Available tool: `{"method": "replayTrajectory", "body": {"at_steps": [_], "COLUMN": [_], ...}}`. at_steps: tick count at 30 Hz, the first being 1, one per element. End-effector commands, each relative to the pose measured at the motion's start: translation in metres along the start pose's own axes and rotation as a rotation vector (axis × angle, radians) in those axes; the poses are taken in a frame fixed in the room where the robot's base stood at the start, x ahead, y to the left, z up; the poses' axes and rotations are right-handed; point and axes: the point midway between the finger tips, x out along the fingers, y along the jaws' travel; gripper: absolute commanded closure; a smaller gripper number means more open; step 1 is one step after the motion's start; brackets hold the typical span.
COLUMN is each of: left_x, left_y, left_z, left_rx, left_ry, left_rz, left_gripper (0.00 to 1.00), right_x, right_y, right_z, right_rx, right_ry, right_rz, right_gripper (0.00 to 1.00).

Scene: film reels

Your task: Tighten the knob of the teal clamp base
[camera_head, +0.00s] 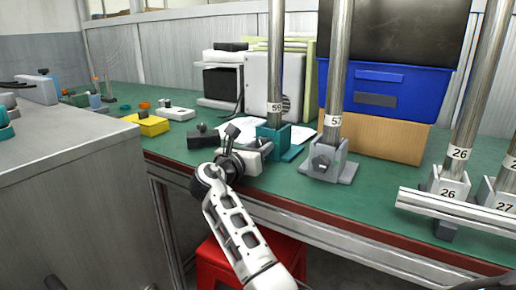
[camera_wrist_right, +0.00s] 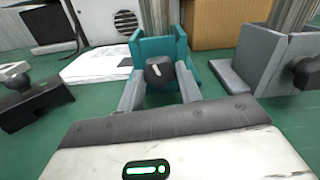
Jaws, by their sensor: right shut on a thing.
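The teal clamp base (camera_head: 298,134) stands on the green bench top around the foot of a metal post (camera_head: 276,70) labelled 59. In the right wrist view the teal base (camera_wrist_right: 187,50) faces me, and its dark knob (camera_wrist_right: 158,72) with a white mark sits between my two grey fingers. My right gripper (camera_head: 265,148) reaches the base from the front and is shut on the knob; it also shows in the right wrist view (camera_wrist_right: 159,88). In the head view the gripper hides the knob. My left gripper is not in view.
A grey clamp base (camera_head: 336,165) with another post stands close on the right, and a dark block (camera_head: 203,137) lies to the left. A blue bin (camera_head: 385,92) on a cardboard box (camera_head: 385,137) stands behind. Metal rails (camera_head: 455,208) lie at right.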

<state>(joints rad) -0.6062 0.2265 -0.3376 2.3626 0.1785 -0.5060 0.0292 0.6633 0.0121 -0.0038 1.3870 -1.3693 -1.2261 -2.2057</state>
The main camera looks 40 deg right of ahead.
Motion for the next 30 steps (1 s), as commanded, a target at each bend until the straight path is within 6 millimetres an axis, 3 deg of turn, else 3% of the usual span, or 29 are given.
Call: {"method": "replayTrajectory", "body": {"at_steps": [8,24,30], "left_x": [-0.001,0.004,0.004], "left_y": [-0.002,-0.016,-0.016], "left_z": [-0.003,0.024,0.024], "left_rx": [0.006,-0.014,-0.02], "left_ry": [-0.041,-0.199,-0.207], "left_rz": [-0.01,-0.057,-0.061], "left_gripper": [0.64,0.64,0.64], "right_x": [-0.001,-0.001,-0.001], "right_y": [-0.001,0.0,0.001], "right_z": [0.002,0.0,-0.001], "right_rx": [0.096,0.478,0.566], "right_ry": [0.0,0.001,0.001], "right_rz": [0.0,-0.002,-0.002], "right_gripper": [0.88,0.88,0.88]}}
